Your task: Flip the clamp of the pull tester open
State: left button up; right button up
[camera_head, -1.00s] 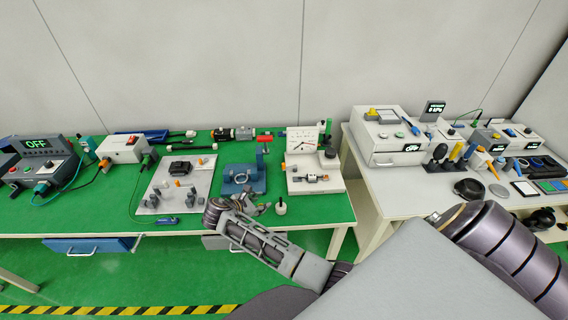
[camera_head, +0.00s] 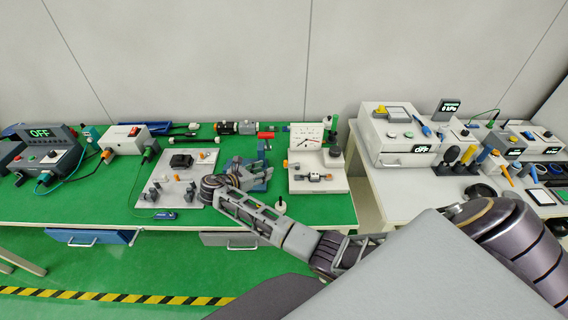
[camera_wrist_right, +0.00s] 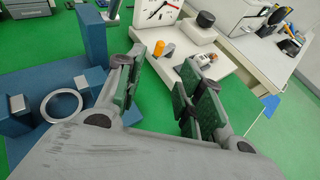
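The pull tester appears to be the white-based device (camera_head: 318,185) with an upright dial plate (camera_head: 305,135), on the right part of the green table. A small dark and metal part (camera_head: 313,177), possibly its clamp, lies across the base; I cannot tell its state. In the right wrist view the dial plate (camera_wrist_right: 157,10) and white base (camera_wrist_right: 222,66) are beyond the fingers. My left gripper is not in view.
A blue fixture (camera_wrist_right: 92,35) with a metal ring (camera_wrist_right: 62,105) stands close left of my right gripper. A red handle (camera_head: 265,135) is behind it. A grey plate (camera_head: 180,165) with small parts lies farther left. A white table (camera_head: 385,190) with instruments stands right.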

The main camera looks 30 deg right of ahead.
jog(key=x, duration=1.2)
jog(key=shift+d, duration=0.15)
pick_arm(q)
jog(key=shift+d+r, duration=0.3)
pick_arm(e)
jog(key=shift+w+d+f, duration=0.15)
jog(key=shift+d+f, duration=0.15)
jog(key=shift+d, duration=0.35)
jog(key=shift+c, duration=0.2)
grip_shut()
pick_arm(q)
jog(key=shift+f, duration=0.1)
